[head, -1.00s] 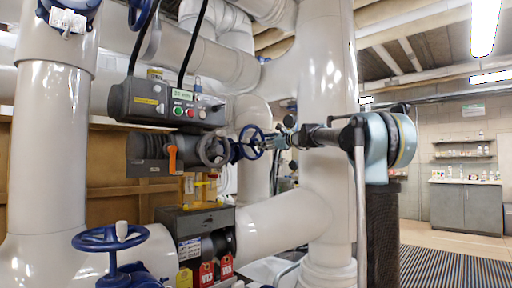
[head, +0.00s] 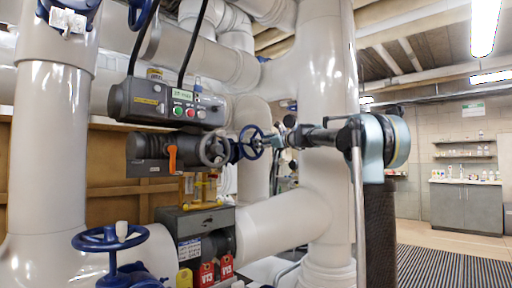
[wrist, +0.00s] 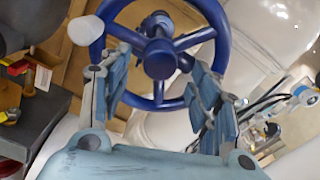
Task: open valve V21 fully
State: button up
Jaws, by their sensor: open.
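A blue handwheel (head: 251,142) sits on the grey actuator (head: 165,146) in the middle of the head view. In the wrist view the handwheel (wrist: 160,58) fills the top, with its hub and spokes facing me. No V21 label can be read on it. My gripper (head: 273,140) is just right of the wheel. In the wrist view my gripper (wrist: 152,85) is open, one finger on each side of the wheel's lower part. Nothing is between the fingers except the view of the wheel. Whether a finger touches the rim cannot be told.
A grey handwheel (head: 214,149) and an orange lever (head: 172,158) are left of the blue wheel. A control box (head: 165,103) hangs above. Another blue handwheel (head: 110,238) is at lower left, near red tags (head: 207,272). A thick white pipe (head: 327,150) stands behind my arm.

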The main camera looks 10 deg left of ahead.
jog(key=shift+x, duration=2.45)
jog(key=shift+r, duration=0.1)
jog(key=c, duration=0.9)
